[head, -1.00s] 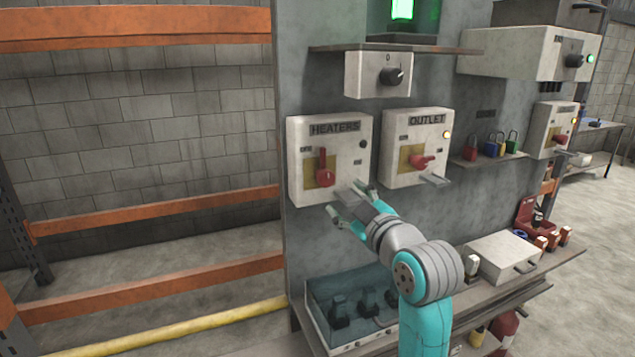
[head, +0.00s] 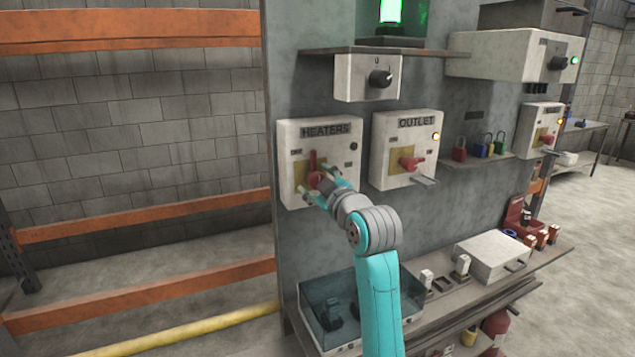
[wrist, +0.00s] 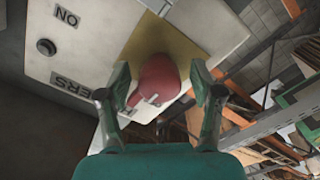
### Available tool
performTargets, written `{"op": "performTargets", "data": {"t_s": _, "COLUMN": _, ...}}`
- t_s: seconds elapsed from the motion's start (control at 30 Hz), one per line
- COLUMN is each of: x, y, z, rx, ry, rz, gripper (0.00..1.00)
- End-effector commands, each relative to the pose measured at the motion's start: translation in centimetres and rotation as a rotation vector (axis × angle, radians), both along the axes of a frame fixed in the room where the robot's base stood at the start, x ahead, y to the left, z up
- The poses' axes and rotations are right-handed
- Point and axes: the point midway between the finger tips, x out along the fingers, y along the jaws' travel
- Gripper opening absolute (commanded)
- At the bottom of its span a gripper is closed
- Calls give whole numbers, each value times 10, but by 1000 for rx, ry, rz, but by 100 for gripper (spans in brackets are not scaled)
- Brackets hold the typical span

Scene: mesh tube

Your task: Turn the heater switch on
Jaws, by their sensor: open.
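The heater switch box (head: 290,140), a pale box labelled HEATERS, is on the grey panel in the head view. Its red handle (head: 313,160) points upward on a yellow plate. The box's round lamp is dark. My gripper (head: 322,188) is open in front of the lower part of the handle and partly hides it. In the wrist view the red handle (wrist: 158,80) lies between my two open fingers (wrist: 162,90), with a gap visible on both sides. The yellow plate (wrist: 172,45) shows behind it. Whether a finger touches the handle cannot be told.
The OUTLET box (head: 385,150), with a red handle and lit yellow lamp, is close to the right. A box with a black knob (head: 355,88) is above. Below is a bench with a clear-sided case (head: 318,290) and a white box (head: 490,265). An orange rack (head: 130,222) is left.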

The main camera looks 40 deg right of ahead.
Motion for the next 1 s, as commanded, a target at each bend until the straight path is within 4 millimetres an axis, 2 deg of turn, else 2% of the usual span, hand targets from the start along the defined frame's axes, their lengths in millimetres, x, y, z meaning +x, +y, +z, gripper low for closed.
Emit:
{"op": "performTargets", "data": {"t_s": 0.23, "x": 0, "y": 0, "z": 0, "rx": 0, "ry": 0, "rz": 0, "gripper": 66}}
{"op": "performTargets", "data": {"t_s": 0.4, "x": 0, "y": 0, "z": 0, "rx": 0, "ry": 1, "rz": -1, "gripper": 23}}
{"op": "performTargets", "data": {"t_s": 0.47, "x": 0, "y": 0, "z": 0, "rx": 0, "ry": 1, "rz": -1, "gripper": 8}}
{"op": "performTargets", "data": {"t_s": 0.5, "x": 0, "y": 0, "z": 0, "rx": 0, "ry": 1, "rz": -1, "gripper": 5}}
{"op": "performTargets", "data": {"t_s": 0.77, "x": 0, "y": 0, "z": -1, "rx": 19, "ry": -4, "rz": 0, "gripper": 5}}
{"op": "performTargets", "data": {"t_s": 1.0, "x": 0, "y": 0, "z": -1, "rx": 121, "ry": -33, "rz": 0, "gripper": 5}}
